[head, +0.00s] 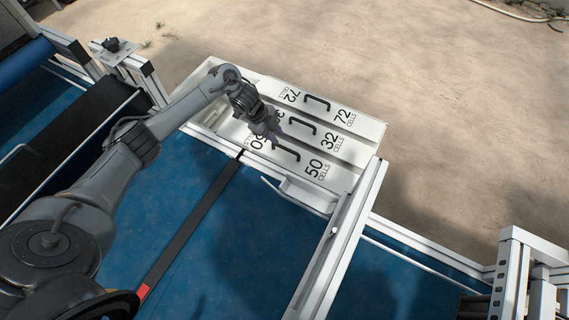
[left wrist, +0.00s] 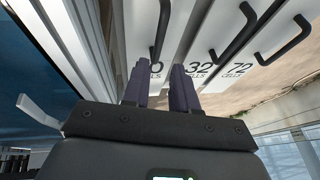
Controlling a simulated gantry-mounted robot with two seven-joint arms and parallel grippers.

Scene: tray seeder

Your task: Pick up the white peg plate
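Three white peg plates lie side by side in a white rack, each with a black handle and a printed label: the 72-cell plate (head: 318,104), the 32-cell plate (head: 325,137) and the 50-cell plate (head: 309,169). My left gripper (head: 274,134) is over the left part of the plates, near the 50 handle (head: 289,151), which it partly covers. In the left wrist view my left gripper (left wrist: 159,72) is open, with a gap between its dark fingers. The 50 handle (left wrist: 161,32) shows just beyond the fingertips, in line with the gap. My right gripper is not in view.
A white metal rail (head: 338,240) runs beside the rack's right end. The blue conveyor bed (head: 235,235) lies in front, with a dark strip (head: 193,220) across it. Sandy ground (head: 440,100) is open behind the rack. A metal frame (head: 525,275) stands at lower right.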

